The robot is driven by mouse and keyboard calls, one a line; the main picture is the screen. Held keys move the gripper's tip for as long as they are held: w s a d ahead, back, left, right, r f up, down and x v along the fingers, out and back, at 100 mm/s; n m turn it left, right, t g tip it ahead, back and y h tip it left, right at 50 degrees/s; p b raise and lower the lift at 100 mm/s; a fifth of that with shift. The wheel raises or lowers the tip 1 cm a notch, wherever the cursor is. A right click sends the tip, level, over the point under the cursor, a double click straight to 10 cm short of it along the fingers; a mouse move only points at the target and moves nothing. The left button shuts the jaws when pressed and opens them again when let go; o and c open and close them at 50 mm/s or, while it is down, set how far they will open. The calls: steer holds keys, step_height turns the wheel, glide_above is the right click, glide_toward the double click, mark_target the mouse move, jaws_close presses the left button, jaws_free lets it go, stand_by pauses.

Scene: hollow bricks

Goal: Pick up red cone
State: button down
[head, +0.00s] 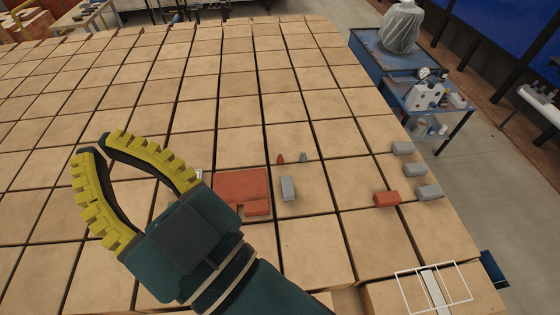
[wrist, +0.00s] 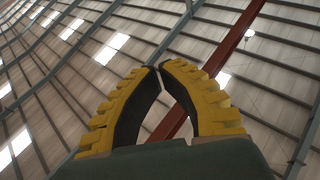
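The small red cone (head: 280,159) stands on a tan block of the floor-like surface, near the middle of the head view. A small grey cone (head: 303,157) stands just to its right. My gripper (head: 93,146) has yellow ridged fingers with dark inner faces. It is raised to the left of the cone, well apart from it, in the head view. Its curved fingers bow outward and their tips come together or nearly so, with nothing between them. The wrist view shows the fingers (wrist: 159,67) against the ceiling. The red cone is not in that view.
A flat red plate (head: 241,184) with a red brick (head: 257,208) lies beside a grey brick (head: 288,188), nearer than the cones. Another red brick (head: 386,199) and several grey bricks (head: 415,170) lie at right. Dark gaps separate the tan blocks. A blue cart (head: 436,104) stands beyond the right edge.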

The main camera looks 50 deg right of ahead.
steer(key=c, duration=0.8)
jaws_free()
